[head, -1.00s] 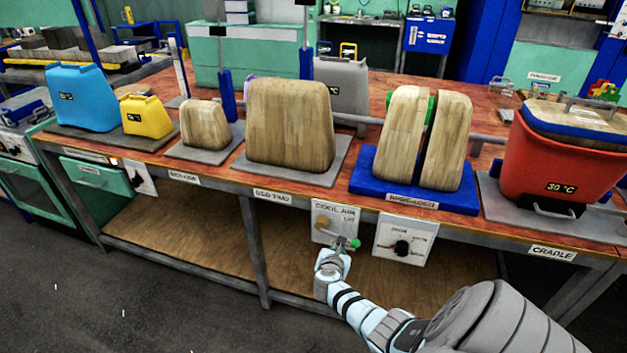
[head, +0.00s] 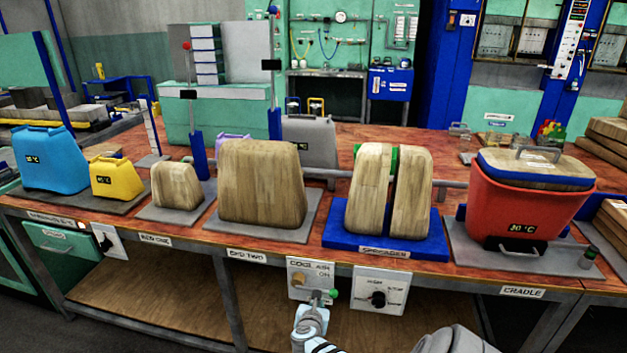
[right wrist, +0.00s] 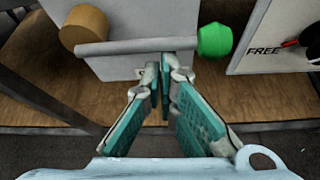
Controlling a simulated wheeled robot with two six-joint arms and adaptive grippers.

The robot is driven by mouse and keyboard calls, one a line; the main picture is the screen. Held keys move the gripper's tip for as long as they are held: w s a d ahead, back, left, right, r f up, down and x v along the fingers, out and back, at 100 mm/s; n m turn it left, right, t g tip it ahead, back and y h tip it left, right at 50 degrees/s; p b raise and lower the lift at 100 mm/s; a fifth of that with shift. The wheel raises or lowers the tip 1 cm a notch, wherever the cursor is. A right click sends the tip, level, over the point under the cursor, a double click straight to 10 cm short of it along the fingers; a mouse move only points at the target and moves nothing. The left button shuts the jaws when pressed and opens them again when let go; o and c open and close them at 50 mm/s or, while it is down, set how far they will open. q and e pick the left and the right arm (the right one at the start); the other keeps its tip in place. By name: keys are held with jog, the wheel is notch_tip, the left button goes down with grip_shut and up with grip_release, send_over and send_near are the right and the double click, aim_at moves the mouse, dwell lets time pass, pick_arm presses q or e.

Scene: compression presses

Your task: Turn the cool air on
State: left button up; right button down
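The COOL AIR panel (head: 311,271) is a pale plate on the front of the bench, with "ON" printed on it. A brass-coloured round pivot (right wrist: 85,28) carries a grey lever bar (right wrist: 140,46) that ends in a green knob (right wrist: 214,40); the knob also shows in the head view (head: 334,294). The bar lies nearly level in the right wrist view. My right gripper (right wrist: 165,72) has its fingertips together at the bar's near edge, left of the knob. It seems shut with nothing between the fingers; contact with the bar is unclear. My left gripper is out of view.
A dial panel (head: 379,290) stands just right of the lever. Above are the bench top with wooden blocks (head: 262,182), the blue spreader base (head: 338,233) and a red tub (head: 525,212). The lower wooden shelf (head: 150,300) is bare.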

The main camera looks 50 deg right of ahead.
notch_tip(320, 180, down, 4)
jog(key=b, duration=0.4)
jog(key=p+v, duration=0.6)
jog(key=v, duration=0.3)
jog(key=shift+w+a+r, duration=0.2)
jog(key=shift+r, duration=0.05)
